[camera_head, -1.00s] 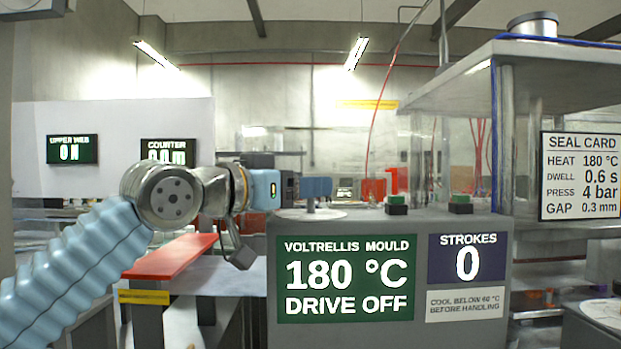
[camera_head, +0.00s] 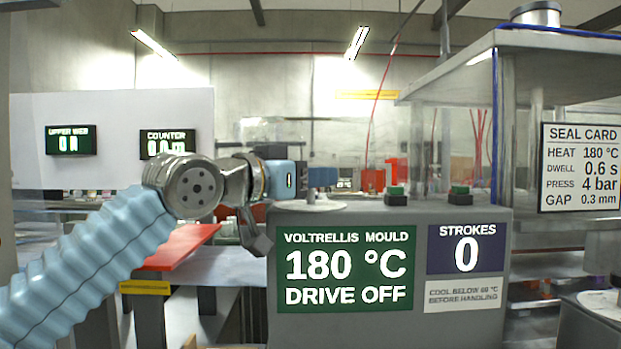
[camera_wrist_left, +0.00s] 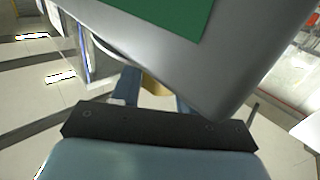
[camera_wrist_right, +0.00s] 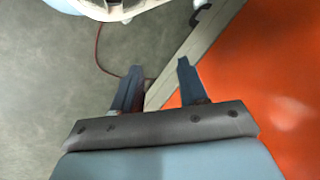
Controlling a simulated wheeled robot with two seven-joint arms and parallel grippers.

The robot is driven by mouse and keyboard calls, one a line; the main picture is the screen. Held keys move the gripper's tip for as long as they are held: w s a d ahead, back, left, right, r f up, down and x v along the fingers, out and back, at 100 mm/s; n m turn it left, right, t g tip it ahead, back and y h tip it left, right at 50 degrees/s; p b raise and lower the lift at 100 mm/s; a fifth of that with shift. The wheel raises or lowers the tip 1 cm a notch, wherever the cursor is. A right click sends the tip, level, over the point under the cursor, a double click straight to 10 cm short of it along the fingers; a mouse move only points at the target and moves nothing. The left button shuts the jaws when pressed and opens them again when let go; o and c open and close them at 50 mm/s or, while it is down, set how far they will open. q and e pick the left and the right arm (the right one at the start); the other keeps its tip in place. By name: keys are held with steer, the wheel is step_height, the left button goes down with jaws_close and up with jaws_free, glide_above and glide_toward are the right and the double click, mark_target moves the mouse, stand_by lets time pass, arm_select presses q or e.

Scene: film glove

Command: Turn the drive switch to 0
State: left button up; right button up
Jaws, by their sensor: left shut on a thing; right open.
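The drive switch stands on a white round dial plate (camera_head: 312,206) on top of the grey mould housing. My left gripper (camera_head: 322,178) is at the switch, its blue fingers over the plate, and is shut on it. The switch knob is mostly hidden by the fingers; a tan part of the switch (camera_wrist_left: 155,86) shows between them in the left wrist view. The dial marks cannot be read. The green panel (camera_head: 346,268) reads 180 °C and DRIVE OFF. My right gripper (camera_wrist_right: 158,82) is open and empty in the right wrist view.
The strokes panel (camera_head: 466,250) reads 0. A press with a seal card (camera_head: 581,168) stands at the right. An orange-red surface (camera_wrist_right: 275,110) lies beside my right gripper.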

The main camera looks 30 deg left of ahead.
arm_select(q)
steer(key=shift+f+n+y+b, duration=0.25)
steer(key=shift+n+y+b, duration=0.15)
steer(key=shift+y+b, duration=0.3)
steer(key=shift+r+n+y+b, duration=0.2)
steer(key=shift+n+y+b, duration=0.15)
steer(key=shift+b, duration=0.2)
steer(key=o, duration=0.9)
steer(key=shift+o, duration=0.2)
steer(key=s+a+b, duration=0.1)
steer(key=s+b, duration=0.1)
steer(key=s, duration=1.1)
steer(key=shift+s+a, duration=0.25)
steer(key=shift+s, duration=0.15)
